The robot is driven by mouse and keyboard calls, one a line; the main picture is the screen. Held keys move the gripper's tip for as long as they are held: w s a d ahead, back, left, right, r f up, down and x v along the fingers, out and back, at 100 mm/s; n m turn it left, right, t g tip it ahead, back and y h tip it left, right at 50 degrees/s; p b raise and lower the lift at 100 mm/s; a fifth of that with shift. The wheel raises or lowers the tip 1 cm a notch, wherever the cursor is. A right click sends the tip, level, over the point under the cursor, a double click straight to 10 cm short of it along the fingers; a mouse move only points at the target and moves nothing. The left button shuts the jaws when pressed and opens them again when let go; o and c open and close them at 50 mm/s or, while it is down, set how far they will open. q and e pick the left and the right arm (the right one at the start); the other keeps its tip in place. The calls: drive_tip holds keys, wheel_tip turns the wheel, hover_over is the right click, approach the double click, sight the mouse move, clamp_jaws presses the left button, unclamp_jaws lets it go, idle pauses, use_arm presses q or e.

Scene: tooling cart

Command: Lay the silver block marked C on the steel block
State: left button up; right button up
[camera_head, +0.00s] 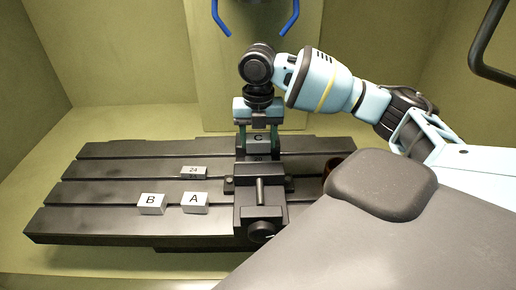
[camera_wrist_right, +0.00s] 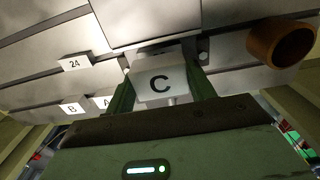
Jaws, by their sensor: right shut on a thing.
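The silver block marked C (camera_head: 258,139) is between the green fingers of my right gripper (camera_head: 258,143), which is shut on it. It also shows in the right wrist view (camera_wrist_right: 160,84), gripped at both sides with its letter facing the camera. In the head view it appears directly above a darker grey block (camera_head: 258,158) at the vise, likely the steel block, whose marking is hard to read. I cannot tell whether the two touch. My left gripper is not in view.
The vise (camera_head: 258,213) stands on a dark slotted table (camera_head: 100,212). Silver blocks B (camera_head: 151,204) and A (camera_head: 194,203) and a small block marked 24 (camera_head: 193,172) lie to its left. A brown ring-shaped thing (camera_wrist_right: 282,43) is at the right. The table's left end is clear.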

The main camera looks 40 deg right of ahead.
sight(258, 149)
drive_tip(key=shift+f, duration=1.75)
drive_tip(key=shift+f, duration=0.15)
drive_tip(key=o, duration=1.1)
wheel_tip(258, 149, up, 12)
drive_tip(key=shift+r+p, duration=0.15)
drive_tip(key=shift+p, duration=0.15)
